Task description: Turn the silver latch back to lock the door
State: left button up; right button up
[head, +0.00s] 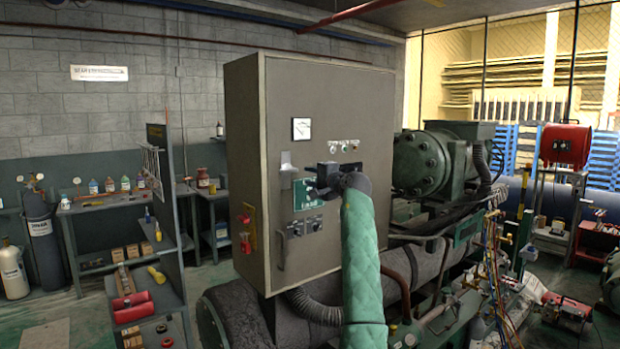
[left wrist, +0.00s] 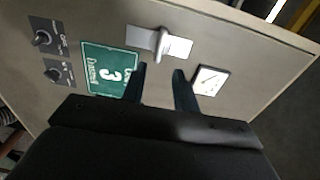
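The silver latch (head: 288,168) is on the front of the grey cabinet door (head: 345,95), left of its middle. Its handle lies across its upright plate, roughly level. In the left wrist view the latch (left wrist: 160,42) is ahead of the fingers, with the handle across the pale plate. My left gripper (head: 316,181) is in front of the door, just right of the latch. In the left wrist view the left gripper (left wrist: 161,72) is open, its fingers apart and nothing between them. It looks clear of the latch. My right gripper is not in view.
A green sign (head: 308,193) is below the latch and a small gauge (head: 301,128) above it. Dark rotary switches (head: 296,231) are lower on the door. A red-handled switch (head: 246,217) is on the cabinet's left side. Green machinery (head: 433,165) stands to the right.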

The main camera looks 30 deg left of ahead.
aim_at(291, 171)
pick_arm(q)
jog(key=shift+x, duration=4.6)
jog(key=c, duration=0.6)
grip_shut()
